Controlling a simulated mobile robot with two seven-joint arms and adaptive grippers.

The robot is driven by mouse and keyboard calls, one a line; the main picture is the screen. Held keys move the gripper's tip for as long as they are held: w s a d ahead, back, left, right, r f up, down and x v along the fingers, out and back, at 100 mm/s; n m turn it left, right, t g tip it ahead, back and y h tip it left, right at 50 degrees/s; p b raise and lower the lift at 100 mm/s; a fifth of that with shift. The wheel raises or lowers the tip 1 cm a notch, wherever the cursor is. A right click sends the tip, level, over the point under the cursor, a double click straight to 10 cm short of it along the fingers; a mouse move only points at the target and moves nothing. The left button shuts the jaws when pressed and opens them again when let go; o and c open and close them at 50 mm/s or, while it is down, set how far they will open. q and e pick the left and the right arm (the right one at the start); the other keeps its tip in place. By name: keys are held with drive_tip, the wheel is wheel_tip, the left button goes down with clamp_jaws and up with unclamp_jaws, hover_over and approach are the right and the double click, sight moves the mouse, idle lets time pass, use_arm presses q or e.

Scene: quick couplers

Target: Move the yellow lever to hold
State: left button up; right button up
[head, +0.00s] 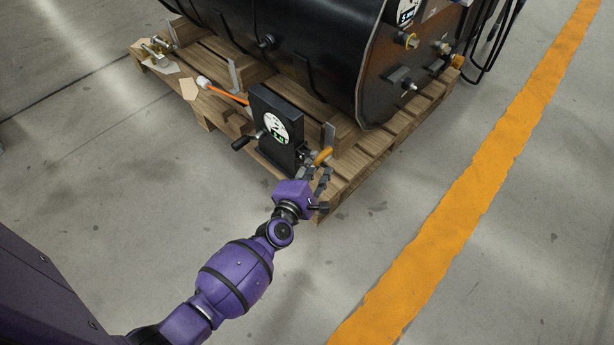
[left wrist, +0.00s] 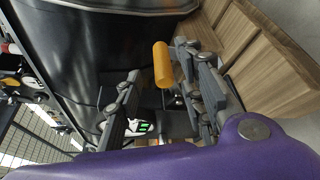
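The yellow lever (head: 323,156) is a short, rounded orange-yellow handle on the right side of a black pump-like box (head: 274,132) with a white dial and green display. My left gripper (head: 322,189) is just in front of the lever, below it in the head view. Its fingers are spread and nothing is held. In the left wrist view the lever (left wrist: 162,64) shows between the fingers, nearer the right finger's tip; I cannot tell whether they touch. The green display (left wrist: 144,127) also shows there, partly hidden by the left finger. My right gripper is not in view.
The box stands at the front of a wooden pallet (head: 345,185) bearing a large black tank (head: 310,50). A black handle (head: 241,143) sticks out left of the box. An orange hose (head: 228,95) runs behind. The floor in front is clear, with an orange stripe (head: 450,235) on the right.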

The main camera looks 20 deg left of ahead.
use_arm(q)
drive_tip(key=s+r, duration=0.1)
drive_tip(key=s, duration=0.5)
drive_tip(key=shift+s+r, duration=0.15)
drive_tip(key=shift+s, duration=0.1)
